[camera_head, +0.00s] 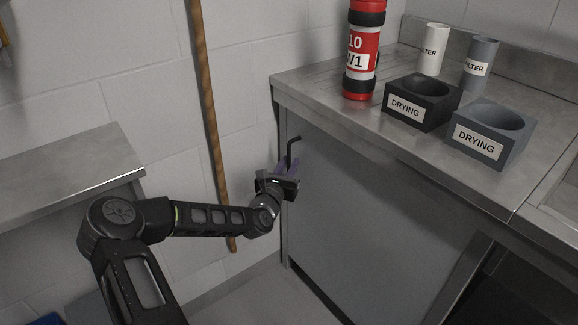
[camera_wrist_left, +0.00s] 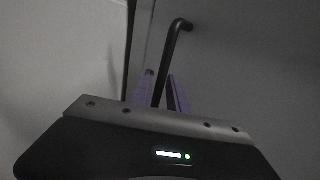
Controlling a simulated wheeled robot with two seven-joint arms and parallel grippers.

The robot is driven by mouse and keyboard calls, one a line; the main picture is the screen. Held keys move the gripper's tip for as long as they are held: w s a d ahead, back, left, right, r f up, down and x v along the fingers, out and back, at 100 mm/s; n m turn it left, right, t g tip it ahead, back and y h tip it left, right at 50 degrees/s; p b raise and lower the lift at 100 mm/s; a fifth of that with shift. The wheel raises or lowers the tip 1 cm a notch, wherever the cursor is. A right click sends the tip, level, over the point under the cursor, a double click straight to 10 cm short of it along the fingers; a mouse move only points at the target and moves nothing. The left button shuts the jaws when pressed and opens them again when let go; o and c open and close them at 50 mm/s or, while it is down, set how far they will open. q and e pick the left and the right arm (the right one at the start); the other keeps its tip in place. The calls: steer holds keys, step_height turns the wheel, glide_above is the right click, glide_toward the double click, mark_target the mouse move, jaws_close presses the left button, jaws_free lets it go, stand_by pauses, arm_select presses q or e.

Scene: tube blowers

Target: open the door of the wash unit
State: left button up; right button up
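The wash unit's door appears to be the plain grey front panel (camera_head: 355,215) under the steel counter; it looks closed. A thin black bent handle (camera_head: 290,150) stands out near its left edge. The handle also shows in the left wrist view (camera_wrist_left: 174,42). My left gripper (camera_head: 288,169) is at the handle, with its purple fingers (camera_wrist_left: 162,90) on either side of the bar. I cannot tell whether the fingers press on the bar or leave a small gap. The lower part of the handle is hidden behind the gripper. My right gripper is not in view.
The counter (camera_head: 330,95) holds a red cylinder (camera_head: 362,60), two filters (camera_head: 431,50) and two drying blocks (camera_head: 422,103). A steel shelf (camera_head: 70,170) is at the left. A brown pole (camera_head: 208,110) leans on the wall beside my left arm. The floor before the door is clear.

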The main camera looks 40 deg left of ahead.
arm_select(q)
steer(key=shift+c, duration=0.4)
jaws_close()
stand_by(0.9)
